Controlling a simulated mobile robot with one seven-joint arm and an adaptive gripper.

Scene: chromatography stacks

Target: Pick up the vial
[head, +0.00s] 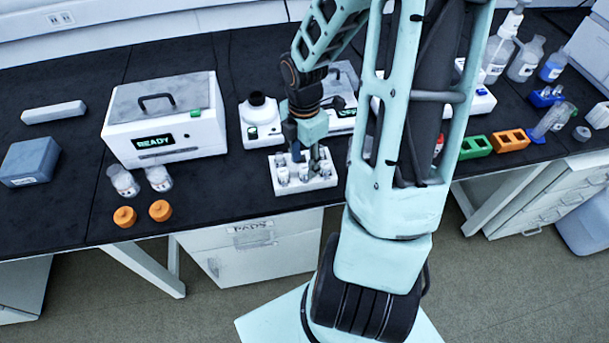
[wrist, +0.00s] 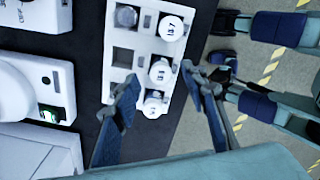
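The white vial rack (head: 305,186) stands near the front edge of the black bench, just right of the middle-left area, with several white-capped vials in it. In the wrist view the rack (wrist: 118,74) holds a vial marked B7 (wrist: 171,28), a second capped vial (wrist: 160,72), a third (wrist: 154,105) and one at top left (wrist: 126,16). Some of its square slots are empty. My gripper (wrist: 166,86) is open above the rack, its fingers on either side of the two lower vials, with nothing visibly held. In the head view my gripper (head: 306,155) partly hides the rack.
A white device reading READY (head: 165,122) stands left of the rack, and a white instrument (head: 262,125) stands close behind it. Two orange caps (head: 142,214) and two clear jars (head: 140,181) lie further left. Green and orange racks (head: 475,147) stand right.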

